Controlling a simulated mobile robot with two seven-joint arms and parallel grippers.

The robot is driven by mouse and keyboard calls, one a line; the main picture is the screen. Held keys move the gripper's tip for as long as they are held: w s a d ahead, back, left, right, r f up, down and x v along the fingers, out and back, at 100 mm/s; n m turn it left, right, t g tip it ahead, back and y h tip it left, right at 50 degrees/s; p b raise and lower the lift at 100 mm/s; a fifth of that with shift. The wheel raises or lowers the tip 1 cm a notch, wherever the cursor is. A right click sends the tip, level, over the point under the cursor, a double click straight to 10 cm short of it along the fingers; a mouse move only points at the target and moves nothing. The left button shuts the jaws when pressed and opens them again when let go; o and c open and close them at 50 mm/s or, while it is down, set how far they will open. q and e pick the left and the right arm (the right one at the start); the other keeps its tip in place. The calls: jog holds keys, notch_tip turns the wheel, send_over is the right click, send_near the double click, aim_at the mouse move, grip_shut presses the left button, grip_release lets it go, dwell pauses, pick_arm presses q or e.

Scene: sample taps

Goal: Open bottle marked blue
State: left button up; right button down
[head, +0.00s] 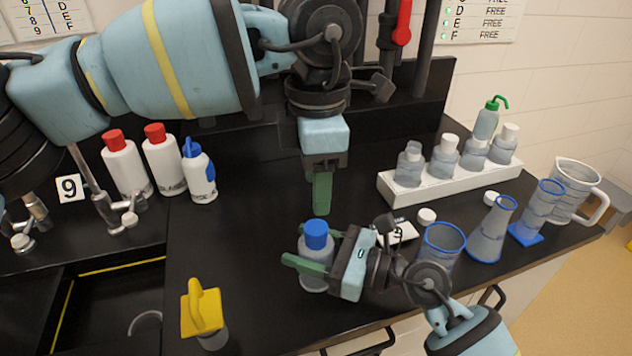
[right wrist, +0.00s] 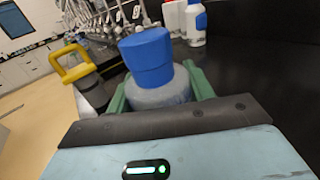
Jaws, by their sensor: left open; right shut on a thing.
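A clear bottle with a blue cap (head: 315,275) stands upright near the front of the black bench. It also shows in the right wrist view (right wrist: 160,95), with its blue cap (right wrist: 147,55) on. My right gripper (head: 312,255) comes in from the right and is shut around the bottle's body, below the cap. My left gripper (head: 322,195) points down just above and behind the blue cap, open and empty. It looks apart from the cap; the exact gap is hard to tell.
A white rack (head: 455,178) of clear bottles stands at the back right. A blue-rimmed beaker (head: 441,243), a flask (head: 491,232), a cylinder (head: 540,208) and a jug (head: 572,190) stand right. A yellow-topped item (head: 203,312) is front left, beside the sink (head: 115,300). Red-capped bottles (head: 163,165) stand back left.

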aim_at(316, 227)
pick_arm(q)
jog(key=m, duration=1.5)
jog(key=shift+m, duration=0.4)
jog(key=m, duration=0.4)
jog(key=shift+m, duration=0.3)
jog(key=m, duration=0.9)
jog(key=shift+m, duration=0.3)
jog(key=shift+f, duration=4)
